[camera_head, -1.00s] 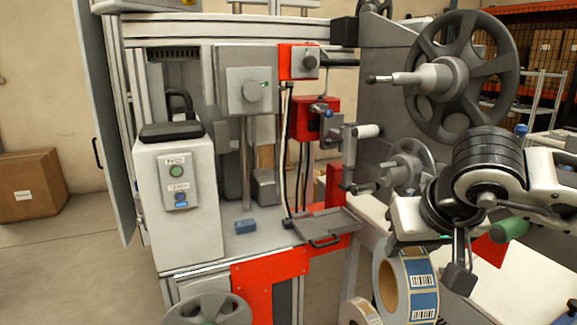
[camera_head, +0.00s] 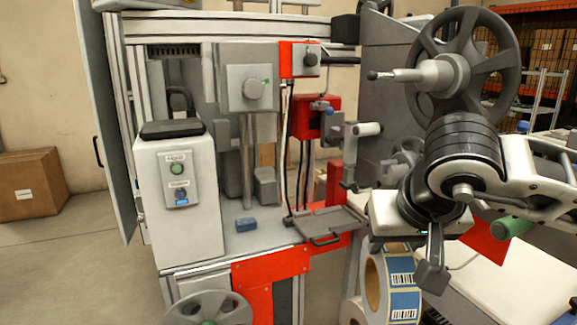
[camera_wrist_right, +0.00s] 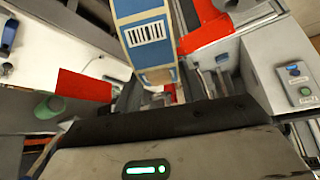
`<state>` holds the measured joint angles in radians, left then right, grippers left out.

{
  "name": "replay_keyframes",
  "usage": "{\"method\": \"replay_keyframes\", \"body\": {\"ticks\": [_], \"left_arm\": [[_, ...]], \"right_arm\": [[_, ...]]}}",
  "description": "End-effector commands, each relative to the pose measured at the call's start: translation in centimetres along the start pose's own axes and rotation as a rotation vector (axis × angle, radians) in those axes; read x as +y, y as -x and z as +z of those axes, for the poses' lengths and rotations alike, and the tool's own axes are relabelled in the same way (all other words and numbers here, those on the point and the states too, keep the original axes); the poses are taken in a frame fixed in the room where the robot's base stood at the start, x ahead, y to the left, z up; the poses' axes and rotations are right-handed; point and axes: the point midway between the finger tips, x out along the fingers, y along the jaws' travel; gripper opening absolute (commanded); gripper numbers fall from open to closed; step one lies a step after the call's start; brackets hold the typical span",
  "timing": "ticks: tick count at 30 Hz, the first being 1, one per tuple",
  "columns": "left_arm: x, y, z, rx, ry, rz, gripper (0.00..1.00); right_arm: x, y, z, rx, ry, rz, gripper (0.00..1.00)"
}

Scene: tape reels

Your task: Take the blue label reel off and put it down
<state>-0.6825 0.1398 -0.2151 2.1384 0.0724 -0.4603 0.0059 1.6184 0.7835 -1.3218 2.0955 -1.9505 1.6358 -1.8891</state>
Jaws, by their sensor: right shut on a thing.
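The blue label reel (camera_head: 402,303), a pale ring with blue barcode labels, hangs at the lower right of the head view. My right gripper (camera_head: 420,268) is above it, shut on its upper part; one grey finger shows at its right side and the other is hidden. In the right wrist view the reel (camera_wrist_right: 148,38) stands between the fingers, its barcode label facing the camera. The reel's lower part is cut off by the head view's bottom edge. My left gripper is not in view.
A bare upper spindle (camera_head: 410,75) with a large grey spoked wheel (camera_head: 490,70) sticks out above. Another pale reel (camera_head: 354,312) is partly visible at the bottom. The machine's tray (camera_head: 325,222), a small blue block (camera_head: 246,224) and a white table (camera_head: 510,285) are nearby.

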Motion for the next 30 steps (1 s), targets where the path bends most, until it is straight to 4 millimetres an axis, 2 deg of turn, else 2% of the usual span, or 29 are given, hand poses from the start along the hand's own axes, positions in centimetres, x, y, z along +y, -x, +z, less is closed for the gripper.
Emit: {"method": "replay_keyframes", "body": {"ticks": [30], "left_arm": [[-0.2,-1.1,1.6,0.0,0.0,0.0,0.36]], "right_arm": [[-9.2,2.1,3.1,0.004,0.0,-0.002,0.0]]}}
